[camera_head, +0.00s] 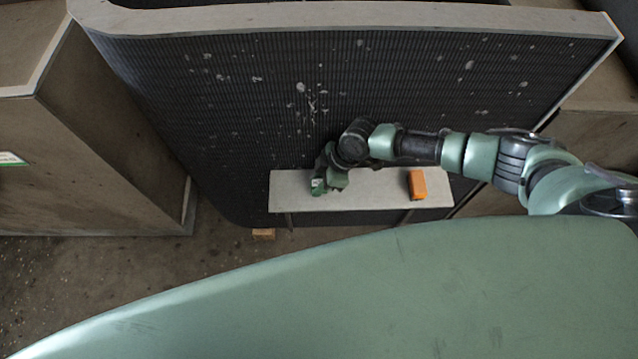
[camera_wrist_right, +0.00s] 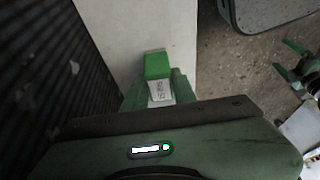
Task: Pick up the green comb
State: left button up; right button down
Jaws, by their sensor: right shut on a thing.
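The green comb (camera_wrist_right: 158,66) shows in the right wrist view as a bright green block end between my fingers; the rest of its shape is hidden. My right gripper (camera_wrist_right: 159,90) is shut on it, with a finger on either side. In the head view my right gripper (camera_head: 319,187) is over the left part of a narrow pale bench (camera_head: 380,192), and the comb is hard to tell from the green gripper there. I cannot tell whether the comb touches the bench top. My left gripper is not in the head view.
An orange block (camera_head: 417,184) lies on the right part of the bench. A dark ribbed panel (camera_head: 240,110) stands close behind the bench. A small wooden block (camera_head: 263,234) is on the floor. A large grey-brown cabinet (camera_head: 100,150) stands at left.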

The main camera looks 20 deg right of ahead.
notch_tip(320, 180, up, 19)
jog(key=shift+r+b, duration=0.2)
jog(key=shift+b, duration=0.15)
